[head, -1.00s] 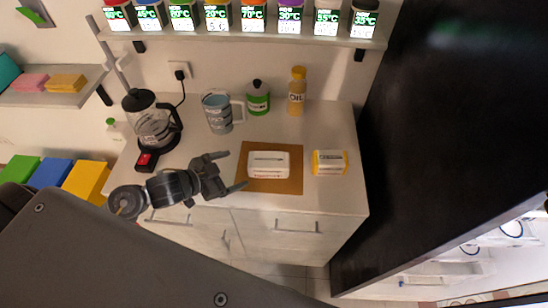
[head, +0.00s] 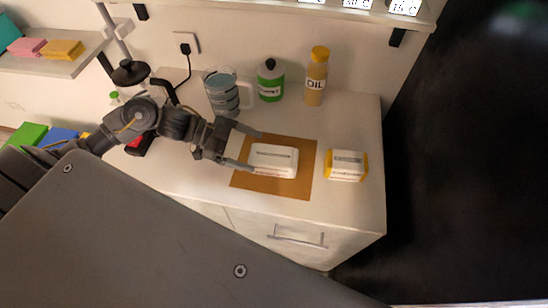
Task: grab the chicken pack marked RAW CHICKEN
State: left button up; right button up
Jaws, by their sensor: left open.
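A white pack (head: 274,160) with small print lies on the brown board (head: 298,189) on the counter. A second pack, white with yellow ends (head: 345,166), lies on the bare counter to its right. The print on both is too small to read, so I cannot tell which is marked RAW CHICKEN. My left gripper (head: 256,150) is open at the left end of the white pack, its fingers pointing right, one at the back and one at the front. I cannot tell whether it touches the pack. My right gripper is not in view.
A measuring jug (head: 221,95), a green bottle (head: 270,80) and an oil bottle (head: 316,78) stand at the back of the counter. A shelf (head: 380,14) hangs above. A dark tall panel (head: 460,160) bounds the right. The counter's front right is clear.

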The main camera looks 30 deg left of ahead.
aim_at(260, 153)
pick_arm(q)
jog(key=shift+w+d+f, duration=0.1)
jog(key=shift+d+f, duration=0.05)
jog(key=shift+d, duration=0.3)
jog(key=shift+w+d+f+p, duration=0.1)
jog(key=shift+d+p, duration=0.2)
jog(key=p+x, duration=0.1)
jog(key=x, duration=0.2)
jog(key=shift+w+d+f, duration=0.2)
jog(key=shift+f, duration=0.05)
jog(key=shift+d+f, duration=0.2)
jog(key=shift+d, duration=0.1)
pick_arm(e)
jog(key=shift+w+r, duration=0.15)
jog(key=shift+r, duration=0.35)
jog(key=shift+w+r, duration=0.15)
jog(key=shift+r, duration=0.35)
pick_arm(q)
jog(key=shift+a, duration=0.1)
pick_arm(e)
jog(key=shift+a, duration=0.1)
